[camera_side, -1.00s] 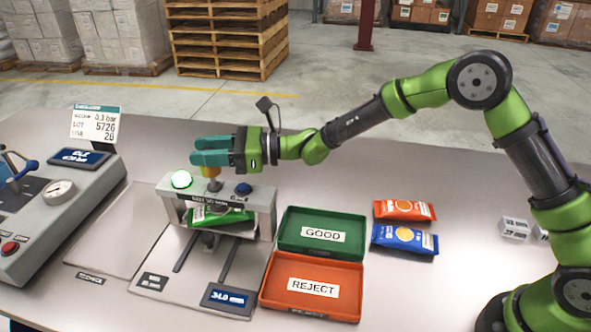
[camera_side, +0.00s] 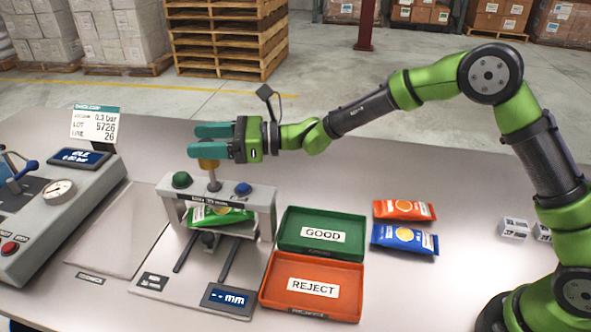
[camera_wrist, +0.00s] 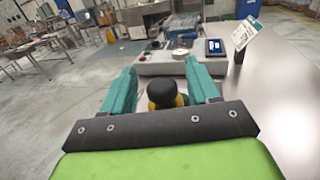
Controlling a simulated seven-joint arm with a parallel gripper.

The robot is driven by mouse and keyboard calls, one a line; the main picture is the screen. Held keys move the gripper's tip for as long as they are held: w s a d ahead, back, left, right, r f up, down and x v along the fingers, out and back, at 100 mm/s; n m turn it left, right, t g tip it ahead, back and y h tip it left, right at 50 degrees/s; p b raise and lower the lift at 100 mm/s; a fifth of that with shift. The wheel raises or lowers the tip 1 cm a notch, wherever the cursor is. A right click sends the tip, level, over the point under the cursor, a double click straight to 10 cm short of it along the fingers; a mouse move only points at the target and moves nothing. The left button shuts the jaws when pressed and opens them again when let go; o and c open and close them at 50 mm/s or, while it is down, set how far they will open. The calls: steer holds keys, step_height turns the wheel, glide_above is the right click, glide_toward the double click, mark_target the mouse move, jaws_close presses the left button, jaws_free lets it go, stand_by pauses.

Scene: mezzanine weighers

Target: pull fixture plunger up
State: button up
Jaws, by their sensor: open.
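The fixture (camera_side: 262,199) is a grey bridge-shaped frame with a plunger (camera_side: 213,183) standing up from its top on a metal stem. In the wrist view the dark-topped knob (camera_wrist: 162,93) lies between the two teal fingers, with a gap on each side. My gripper (camera_side: 200,140) is open and level, pointing left. A green packet (camera_side: 220,217) lies under the fixture, partly hidden by its frame. The fixture display (camera_side: 230,299) reads "-- mm".
A green GOOD tray (camera_side: 345,245) and an orange REJECT tray (camera_side: 345,300) stand right of the fixture. Orange (camera_side: 404,210) and blue (camera_side: 405,238) packets lie beyond them. A grey control console (camera_side: 75,215) stands left. A dark green lamp (camera_side: 181,180) and blue button (camera_side: 243,188) flank the plunger.

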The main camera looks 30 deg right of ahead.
steer(key=v, duration=1.6)
steer(key=shift+s+d, duration=0.15)
steer(key=shift+d, duration=0.15)
steer(key=s+d+f+n+g+h, duration=0.1)
steer(key=s+f+n+g+h, duration=0.15)
steer(key=s+n, duration=0.35)
steer(key=s+d+f+n+g+h, duration=0.1)
steer(key=s+f+n+g+h, duration=0.15)
steer(key=s+n+g, duration=0.35)
steer(key=s+d+r+n+t+h, duration=0.6)
steer(key=s+d+r+n+h, duration=0.1)
steer(key=s+d, duration=0.4)
steer(key=shift+s+d+r+n+t+h, duration=0.2)
steer(key=shift+d+r+n+t+h, duration=0.15)
steer(key=shift+d+n+h, duration=0.35)
steer(key=shift+a, duration=0.15)
